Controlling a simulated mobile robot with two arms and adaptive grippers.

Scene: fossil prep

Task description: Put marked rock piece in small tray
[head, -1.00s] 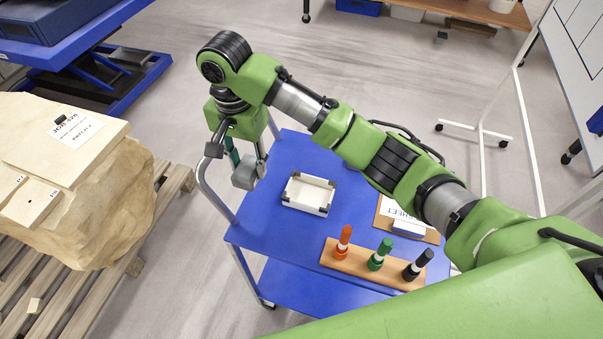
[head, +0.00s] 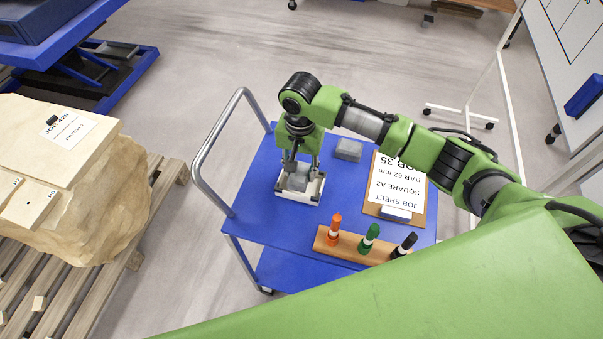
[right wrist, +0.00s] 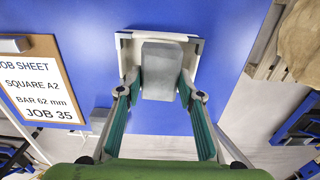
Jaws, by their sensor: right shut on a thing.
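My right gripper (head: 300,172) points down over the small tray (head: 283,196), a white tray with dark corners on the blue cart. It is shut on a grey block (head: 298,181); the right wrist view shows this block (right wrist: 160,68) between the fingers, in front of the tray (right wrist: 126,50). I cannot tell whether the block touches the tray floor. No mark shows on it. At the left, a large beige rock (head: 100,190) carries a job label and flat pieces with small tags, such as one tagged piece (head: 28,207). My left gripper is not in view.
A second grey block (head: 348,150) lies on the cart (head: 262,222) behind the tray. A clipboard job sheet (head: 398,190) reads "SQUARE A2", "BAR 62 mm". A wooden marker rack (head: 350,247) stands in front. The cart's metal handle (head: 215,140) rises at the left.

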